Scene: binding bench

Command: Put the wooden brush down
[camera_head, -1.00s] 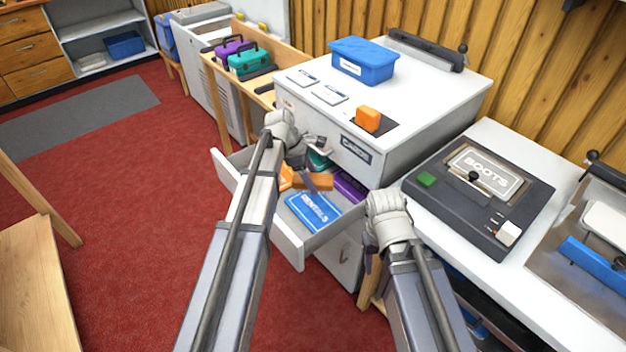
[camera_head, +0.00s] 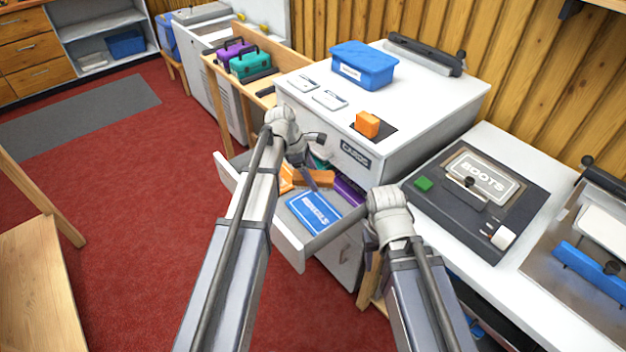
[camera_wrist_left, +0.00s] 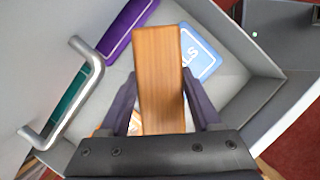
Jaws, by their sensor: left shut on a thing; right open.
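The wooden brush (camera_wrist_left: 160,75) shows as a plain brown wooden block in the left wrist view, between the two dark fingers of my left gripper (camera_wrist_left: 163,105). The gripper is shut on it. In the head view my left gripper (camera_head: 311,172) reaches down into the open drawer (camera_head: 292,247), and the brush (camera_head: 322,179) shows beside its fingers. I cannot tell whether the brush touches the drawer floor. My right gripper (camera_head: 372,240) is open, to the right of the drawer; its fingers are mostly hidden.
The drawer holds a blue lettered item (camera_head: 314,212), a purple item (camera_head: 349,189), a teal item and an orange item (camera_head: 286,180). The drawer handle (camera_wrist_left: 75,95) shows in the wrist view. The white cabinet (camera_head: 410,125) stands behind. Bare drawer floor shows around the blue item.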

